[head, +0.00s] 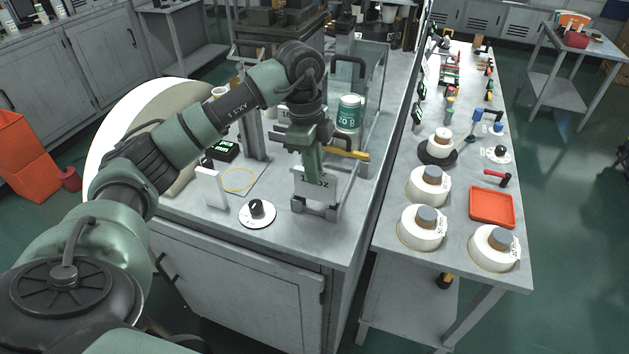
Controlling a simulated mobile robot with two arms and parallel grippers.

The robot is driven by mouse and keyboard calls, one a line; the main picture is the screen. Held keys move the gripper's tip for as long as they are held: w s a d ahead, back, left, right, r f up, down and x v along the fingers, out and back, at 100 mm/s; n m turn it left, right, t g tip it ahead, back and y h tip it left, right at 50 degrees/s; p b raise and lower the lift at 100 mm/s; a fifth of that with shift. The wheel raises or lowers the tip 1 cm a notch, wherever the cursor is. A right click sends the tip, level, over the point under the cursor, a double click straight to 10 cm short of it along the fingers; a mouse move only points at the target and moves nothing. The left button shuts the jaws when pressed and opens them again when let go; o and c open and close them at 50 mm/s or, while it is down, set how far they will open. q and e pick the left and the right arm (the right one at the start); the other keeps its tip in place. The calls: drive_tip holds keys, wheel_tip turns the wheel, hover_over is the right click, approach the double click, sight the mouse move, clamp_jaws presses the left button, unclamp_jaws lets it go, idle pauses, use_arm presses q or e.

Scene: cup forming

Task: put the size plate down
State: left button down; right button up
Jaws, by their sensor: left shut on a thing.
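The size plate (322,188) is a pale grey upright plate marked "12 OZ", in the middle of the head view. My left gripper (312,168) points down in front of it and is shut on it, hiding part of the plate and its lettering. The plate is at a small grey metal holder (328,213) near the front of the grey bench. I cannot tell whether the plate rests in the holder or hangs just above it. My right gripper is not in view.
A black knob on a white disc (258,213) and a white upright block (211,187) stand left of the holder. A yellow bar (347,154) and a green-and-white container (349,113) are behind it. White rolls (422,228) and a red tray (492,207) occupy the right table.

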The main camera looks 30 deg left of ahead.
sight(317, 199)
use_arm(q)
wheel_tip(317, 199, down, 4)
drive_tip(key=shift+f+p, duration=0.25)
drive_tip(key=shift+p, duration=0.25)
drive_tip(key=c, duration=1.4)
unclamp_jaws()
drive_tip(key=shift+f, duration=0.1)
